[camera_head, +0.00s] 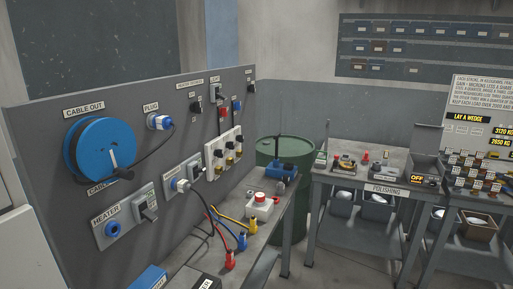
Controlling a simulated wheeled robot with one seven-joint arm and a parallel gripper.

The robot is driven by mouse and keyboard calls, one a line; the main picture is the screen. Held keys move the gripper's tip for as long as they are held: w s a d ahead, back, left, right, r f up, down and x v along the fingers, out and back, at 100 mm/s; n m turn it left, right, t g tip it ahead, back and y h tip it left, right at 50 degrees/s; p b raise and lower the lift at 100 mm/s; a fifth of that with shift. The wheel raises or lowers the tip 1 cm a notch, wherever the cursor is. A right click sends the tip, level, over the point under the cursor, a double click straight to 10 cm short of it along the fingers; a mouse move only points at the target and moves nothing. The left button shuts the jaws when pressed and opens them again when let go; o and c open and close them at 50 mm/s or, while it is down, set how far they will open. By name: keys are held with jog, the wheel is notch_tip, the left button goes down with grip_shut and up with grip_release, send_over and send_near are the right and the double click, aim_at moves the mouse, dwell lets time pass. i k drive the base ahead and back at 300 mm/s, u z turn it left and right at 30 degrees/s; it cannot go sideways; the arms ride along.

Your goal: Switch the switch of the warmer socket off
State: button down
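A grey upright panel (60,150) on the left carries sockets and switches. A blue socket (113,229) labelled HEATER has a grey switch (147,205) beside it, with a small plate above that seems to read ON. To its right, a second socket (180,184) holds a plug with a dark cable, and a switch (194,168) sits beside it. The label by this second socket is too small and partly covered to read, so I cannot tell whether it is the warmer socket. Its switch position is unclear. My gripper is not in view.
Red, blue and yellow connectors (241,241) and a red button box (262,206) stand on the bench below. A green barrel (283,152) and the polishing table (387,178) stand beyond.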

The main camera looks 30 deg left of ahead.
aim_at(200, 170)
jog(key=u, duration=0.4)
jog(key=i, duration=1.3)
jog(key=u, duration=1.55)
jog(key=i, duration=0.65)
jog(key=u, duration=0.45)
